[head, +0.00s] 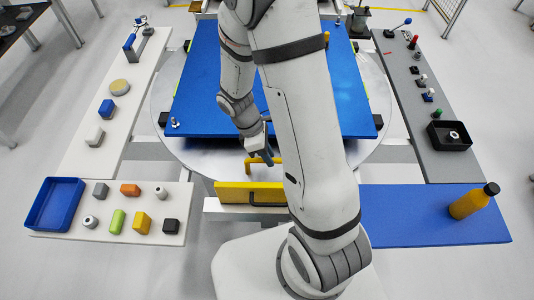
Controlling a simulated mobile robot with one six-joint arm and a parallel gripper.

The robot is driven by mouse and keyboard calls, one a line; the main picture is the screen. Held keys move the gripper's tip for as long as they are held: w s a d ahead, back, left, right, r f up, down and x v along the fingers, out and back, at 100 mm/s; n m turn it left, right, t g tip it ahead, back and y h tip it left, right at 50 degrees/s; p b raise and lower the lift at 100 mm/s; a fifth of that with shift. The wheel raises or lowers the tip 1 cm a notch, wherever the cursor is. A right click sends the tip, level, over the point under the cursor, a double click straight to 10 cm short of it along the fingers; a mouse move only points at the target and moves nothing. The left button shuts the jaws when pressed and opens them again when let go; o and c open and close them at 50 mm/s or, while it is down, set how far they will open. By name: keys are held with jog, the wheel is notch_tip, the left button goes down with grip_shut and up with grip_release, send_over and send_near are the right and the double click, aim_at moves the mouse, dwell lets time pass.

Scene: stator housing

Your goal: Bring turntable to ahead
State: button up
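The turntable is a round silver-grey disc (190,158) in the middle of the head view. A blue rectangular plate (195,85) lies on it, with its long sides running away from me. A yellow handle (262,167) stands at the disc's near edge, and a yellow panel with a dark handle (235,193) is just below it. My gripper (264,156) points down at the near yellow handle, very close to it. Whether it touches the handle or how far its fingers are apart cannot be made out. My arm hides the middle of the plate and part of the disc.
A white board with several small blocks and a blue tray (55,203) is at the front left. A blue board (420,215) with an orange bottle (473,201) is at the front right. A grey side board holds a black box (450,136). White side board on the left holds parts.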

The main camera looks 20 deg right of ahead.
grip_shut()
jog(key=shift+a, duration=0.1)
